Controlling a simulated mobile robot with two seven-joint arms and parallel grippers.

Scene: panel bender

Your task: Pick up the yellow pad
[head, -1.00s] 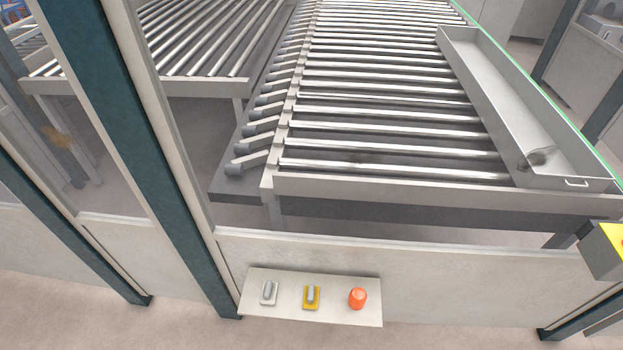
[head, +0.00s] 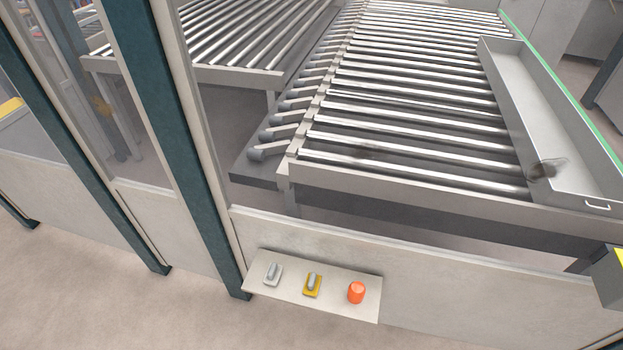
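The yellow pad (head: 310,291) lies on a small light shelf (head: 340,304) fixed to the front of the low panel, with a grey cylindrical piece on top of it. A similar white pad (head: 270,280) with a grey piece sits to its left. An orange-red cylinder (head: 356,292) stands to its right. Neither of my grippers shows in the head view, so nothing is seen touching the pad.
A low beige panel (head: 420,275) and dark teal posts (head: 195,190) fence off a roller conveyor (head: 410,130). A long grey metal tray (head: 545,120) lies along the conveyor's right side. The floor in front is clear.

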